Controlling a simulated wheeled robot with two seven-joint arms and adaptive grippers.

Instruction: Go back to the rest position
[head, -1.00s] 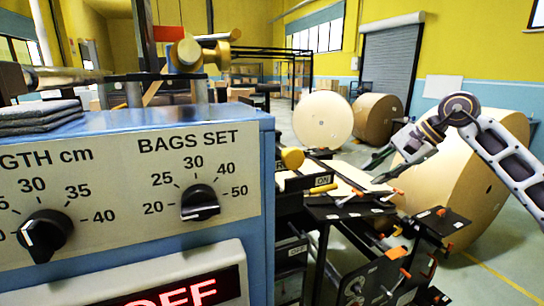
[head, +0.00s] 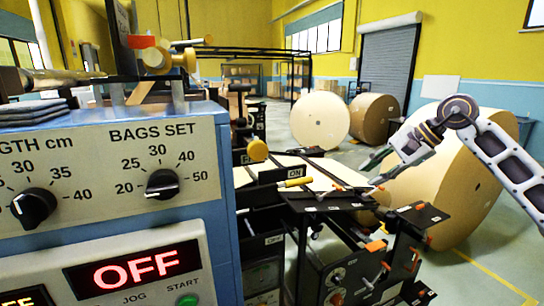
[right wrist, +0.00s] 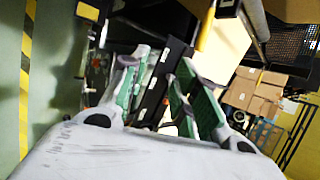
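My right gripper (head: 376,168) is at the right of the head view, in front of a large kraft roll (head: 455,195). In the right wrist view its two green-padded fingers (right wrist: 160,88) stand apart with nothing between them. The gripper is open and empty, above the black machine frame. My left gripper and left arm do not show in either view.
A blue control cabinet (head: 110,200) with knobs and a red OFF display fills the left. A black machine (head: 345,215) with orange-handled clamps stands beside it. Two more rolls (head: 320,120) (head: 373,119) stand behind. Floor is open at the lower right.

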